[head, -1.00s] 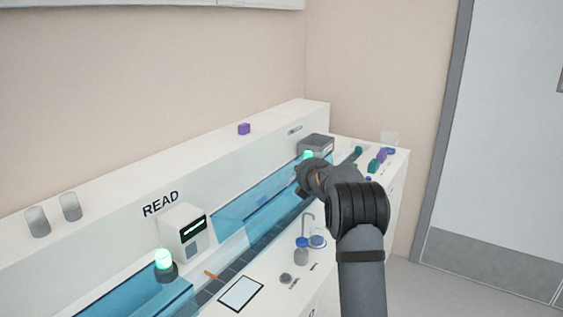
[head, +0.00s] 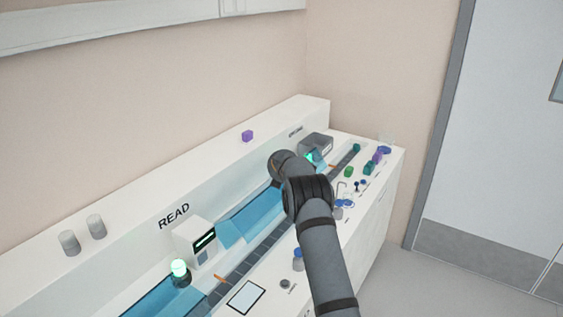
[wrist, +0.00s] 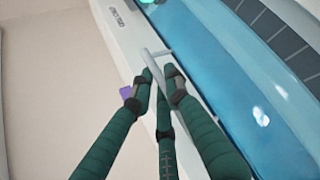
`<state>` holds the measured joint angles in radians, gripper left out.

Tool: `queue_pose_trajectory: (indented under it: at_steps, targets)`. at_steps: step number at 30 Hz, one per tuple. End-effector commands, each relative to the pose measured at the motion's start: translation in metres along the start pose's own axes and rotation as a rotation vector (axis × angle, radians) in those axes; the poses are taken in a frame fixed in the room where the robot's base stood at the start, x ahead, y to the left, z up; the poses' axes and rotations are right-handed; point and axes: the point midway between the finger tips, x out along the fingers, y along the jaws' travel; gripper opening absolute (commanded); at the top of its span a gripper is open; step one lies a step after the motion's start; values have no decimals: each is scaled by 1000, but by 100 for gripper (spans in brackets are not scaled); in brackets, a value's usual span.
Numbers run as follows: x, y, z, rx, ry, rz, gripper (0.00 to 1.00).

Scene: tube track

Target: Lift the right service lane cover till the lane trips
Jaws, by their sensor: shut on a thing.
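The right service lane cover is a long translucent blue panel (head: 245,215) right of the READ unit in the head view, partly hidden behind my arm. It fills much of the wrist view (wrist: 225,75). A pale bar handle (wrist: 154,66) runs along its edge. My gripper (wrist: 160,84) is shut on this handle, its dark green fingers close around it. In the head view, my arm hides the fingertips. The dark segmented track shows in front of the cover; I cannot tell the cover's exact tilt. A lamp (head: 310,157) glows green near the lane's far end.
A grey box (head: 316,144) sits at the far end. Coloured caps (head: 372,165) and small bottles crowd the right counter. A purple block (head: 247,136) and two grey cylinders (head: 96,226) stand on the back ledge.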

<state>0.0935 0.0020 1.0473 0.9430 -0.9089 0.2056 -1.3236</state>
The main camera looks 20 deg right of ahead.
Motion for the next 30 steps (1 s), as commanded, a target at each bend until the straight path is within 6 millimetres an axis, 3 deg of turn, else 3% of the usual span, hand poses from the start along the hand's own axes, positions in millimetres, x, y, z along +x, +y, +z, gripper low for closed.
queue_pose_trajectory:
  at_steps: [15, 16, 26, 30]
  targets:
    - [2, -1, 2, 11, -2, -4, 0]
    - [2, -1, 2, 11, -2, -4, 16]
    - [2, 0, 2, 6, -3, -3, 35]
    - [2, -1, 2, 6, -3, -3, 35]
